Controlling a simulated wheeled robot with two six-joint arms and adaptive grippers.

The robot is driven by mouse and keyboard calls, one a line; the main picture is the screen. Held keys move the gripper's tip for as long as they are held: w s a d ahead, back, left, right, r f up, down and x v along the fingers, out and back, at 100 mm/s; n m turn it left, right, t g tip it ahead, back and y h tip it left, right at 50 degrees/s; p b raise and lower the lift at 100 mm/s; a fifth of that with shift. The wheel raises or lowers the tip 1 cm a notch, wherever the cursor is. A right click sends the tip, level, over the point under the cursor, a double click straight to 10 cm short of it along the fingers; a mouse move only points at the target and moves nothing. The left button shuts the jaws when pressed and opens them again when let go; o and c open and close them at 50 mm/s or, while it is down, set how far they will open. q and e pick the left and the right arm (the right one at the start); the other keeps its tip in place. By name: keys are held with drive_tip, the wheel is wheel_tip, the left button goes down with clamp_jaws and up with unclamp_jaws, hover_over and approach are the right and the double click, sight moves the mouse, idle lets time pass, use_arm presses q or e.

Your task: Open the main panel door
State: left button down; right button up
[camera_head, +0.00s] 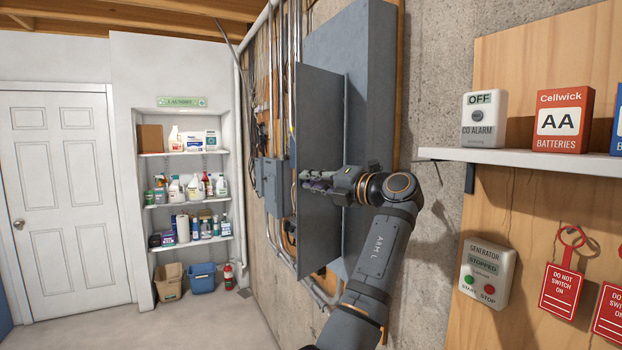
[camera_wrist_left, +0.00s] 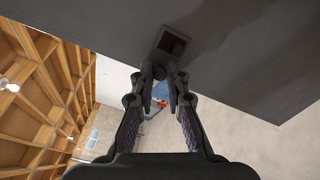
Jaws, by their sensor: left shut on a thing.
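The main panel is a tall grey metal box (camera_head: 366,60) on the concrete wall. Its flat grey door (camera_head: 320,115) stands swung out from the box, at an angle to it. My left gripper (camera_head: 308,178) is at the door's left edge, about mid-height, and is shut on the door there. In the left wrist view the door's dark face (camera_wrist_left: 100,30) fills the top, with a small square latch plate (camera_wrist_left: 173,42) by its edge. My left fingertips (camera_wrist_left: 165,72) meet right at that latch; the exact grip is partly hidden. My right gripper is in neither view.
A shelf (camera_head: 550,158) with a CO alarm (camera_head: 483,118) and a battery box (camera_head: 563,120) juts out at right, above a generator switch (camera_head: 487,272). A smaller grey box (camera_head: 270,185) and pipes are behind the door. The floor (camera_head: 215,320) at left is clear.

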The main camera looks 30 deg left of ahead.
use_arm(q)
drive_tip(key=shift+r, duration=0.1)
drive_tip(key=c, duration=1.5)
unclamp_jaws()
drive_tip(key=shift+o, duration=0.8)
drive_tip(key=v, duration=0.7)
drive_tip(key=shift+d, duration=0.25)
drive_tip(key=shift+a, duration=0.15)
